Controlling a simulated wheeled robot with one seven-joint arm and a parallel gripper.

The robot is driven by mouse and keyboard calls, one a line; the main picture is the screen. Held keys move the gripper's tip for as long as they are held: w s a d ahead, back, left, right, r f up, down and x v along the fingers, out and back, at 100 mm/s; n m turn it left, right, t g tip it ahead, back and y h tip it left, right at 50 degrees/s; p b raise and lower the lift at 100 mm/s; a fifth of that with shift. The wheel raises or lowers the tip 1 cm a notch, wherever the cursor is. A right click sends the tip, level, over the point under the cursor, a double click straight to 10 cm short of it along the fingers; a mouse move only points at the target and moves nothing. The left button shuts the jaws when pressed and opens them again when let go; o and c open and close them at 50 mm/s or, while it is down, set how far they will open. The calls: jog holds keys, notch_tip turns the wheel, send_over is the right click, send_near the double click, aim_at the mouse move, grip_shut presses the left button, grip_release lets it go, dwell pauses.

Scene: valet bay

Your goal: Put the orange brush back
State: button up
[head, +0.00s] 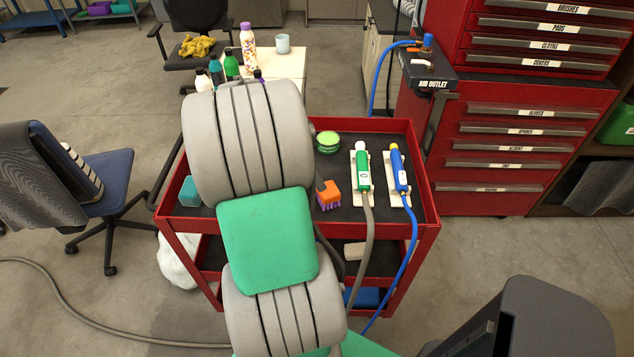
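The orange brush (329,190) is at the top tray of the red cart (425,232), just right of my arm. Its orange back faces up and its purple bristles point down. My arm's grey links cover the left and middle of the cart and hide most of my gripper. A small dark piece that looks like part of my gripper (319,185) shows at the brush's left edge. I cannot tell whether it grips the brush, or whether the bristles touch the tray.
Right of the brush, a green tool (363,171) and a blue tool (399,171) lie in pale holders, with hoses trailing forward. A green round tin (328,141) stands behind. A teal block (190,192) sits at the tray's left. A red drawer cabinet (530,140) stands right.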

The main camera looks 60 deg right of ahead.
jog(key=w+a+r+n+t, duration=0.2)
jog(key=w+a+r+n, duration=0.1)
jog(key=w+a+n, duration=0.6)
jog(key=a+r+n+t+y, duration=0.1)
jog(key=a+n+t, duration=0.1)
jog(key=a+n, duration=0.6)
jog(key=a+r+n+t+y, duration=0.1)
jog(key=a+n, duration=0.8)
jog(key=a, duration=1.4)
jog(key=shift+w+r+t+y, duration=0.2)
jog(key=shift+r+t+y, duration=0.1)
jog(key=shift+t+y, duration=0.45)
